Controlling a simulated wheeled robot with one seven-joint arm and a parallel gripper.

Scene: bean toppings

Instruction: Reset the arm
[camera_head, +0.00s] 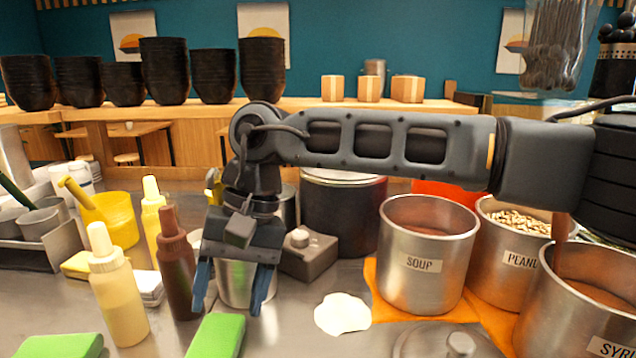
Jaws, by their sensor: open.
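My gripper (232,290) hangs at the left end of my arm and points down. Its two blue fingers are apart, and nothing shows held between them. Behind the fingers stands a small metal cup (237,275), partly hidden by the gripper. A brown squeeze bottle (176,265) stands just left of the gripper. A green block (216,337) lies on the counter just in front of it. My arm reaches across the upper middle of the view from the right.
A soup pot (422,268), a peanut pot (505,268) and a syrup pot (580,318) stand at the right. A white blob (342,314) and a metal lid (445,343) lie in front. A cream bottle (115,295) and yellow tub (115,222) stand left.

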